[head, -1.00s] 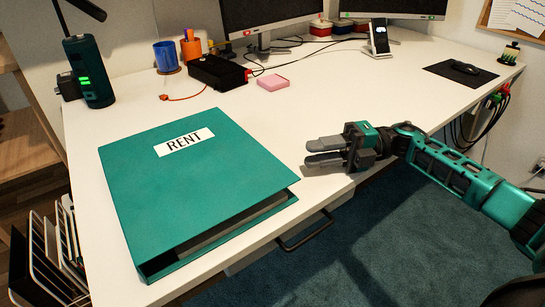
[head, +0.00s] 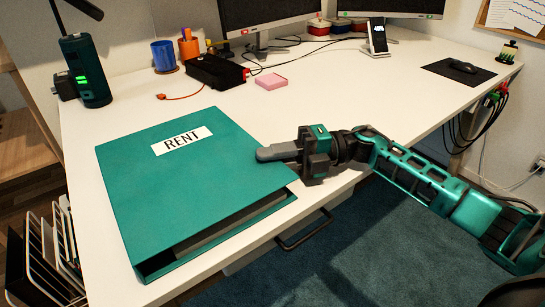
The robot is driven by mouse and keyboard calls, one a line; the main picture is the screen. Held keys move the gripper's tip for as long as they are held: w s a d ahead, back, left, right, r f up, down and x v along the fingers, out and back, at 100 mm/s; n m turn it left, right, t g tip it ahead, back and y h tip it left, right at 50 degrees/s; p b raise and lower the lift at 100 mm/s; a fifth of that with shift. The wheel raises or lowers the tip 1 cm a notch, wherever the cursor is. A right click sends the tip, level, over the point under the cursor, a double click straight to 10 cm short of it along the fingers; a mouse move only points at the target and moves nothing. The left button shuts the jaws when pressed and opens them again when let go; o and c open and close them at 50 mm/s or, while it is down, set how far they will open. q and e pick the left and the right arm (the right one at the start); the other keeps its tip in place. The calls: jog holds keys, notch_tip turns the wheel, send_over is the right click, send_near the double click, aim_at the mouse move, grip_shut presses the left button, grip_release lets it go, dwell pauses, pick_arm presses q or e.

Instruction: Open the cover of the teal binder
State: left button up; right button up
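The teal binder (head: 185,195) lies closed and flat on the white desk, with a white RENT label (head: 182,140) on its cover. Its open edge, with the papers inside showing, faces the front of the desk. My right gripper (head: 272,154) is at the binder's right edge, near the front right corner. One grey finger shows, its tip overlapping the cover's edge in the picture. The other finger is mostly hidden, so I cannot tell the gap or whether the fingers touch the cover. My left gripper is not in view.
A pink note block (head: 272,82), a black box (head: 216,72), a blue cup (head: 165,56) and an orange cable (head: 184,96) are behind the binder. Monitors stand at the back. A drawer handle (head: 305,232) sticks out in front.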

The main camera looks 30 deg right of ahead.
grip_shut()
dwell(1.1)
